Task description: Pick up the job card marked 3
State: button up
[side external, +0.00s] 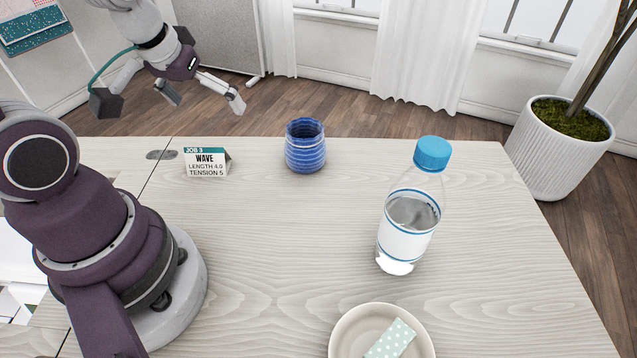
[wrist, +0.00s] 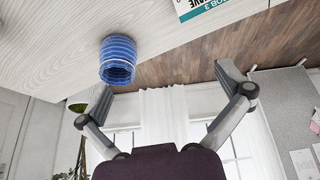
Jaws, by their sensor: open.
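The job card marked 3 (side external: 206,163) is a small folded tent card with a teal top band. It reads "JOB 3 WAVE LENGTH 4.0 TENSION 5" and stands upright near the table's far edge, left of the blue jar. In the wrist view only part of the card (wrist: 207,7) shows, cut off at the top edge. My gripper (side external: 205,103) is open and empty in the air above the far edge, over the card in the side picture and apart from it. In the wrist view the open fingers of my gripper (wrist: 168,85) have nothing between them.
A blue ribbed jar (side external: 305,148) stands right of the card. A water bottle (side external: 409,210) with a blue cap stands farther right. A plate (side external: 345,335) with a dotted cloth piece (side external: 391,338) is at the front. The table's middle (side external: 270,240) is clear.

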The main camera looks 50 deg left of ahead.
aim_at(203, 147)
jog(key=a+f+n, duration=0.1)
jog(key=a+f, duration=0.1)
jog(key=a+f+n+g, duration=0.1)
jog(key=a+f, duration=0.1)
jog(key=f, duration=0.1)
jog(key=s+a+f+n+y, duration=0.1)
jog(key=a+f, duration=0.1)
jog(key=f, duration=0.1)
jog(key=shift+a+f, duration=0.15)
jog(key=x, duration=0.6)
jog(key=shift+a+f, duration=0.15)
jog(key=shift+f, duration=0.1)
jog(key=shift+c, duration=0.3)
jog(key=c, duration=0.6)
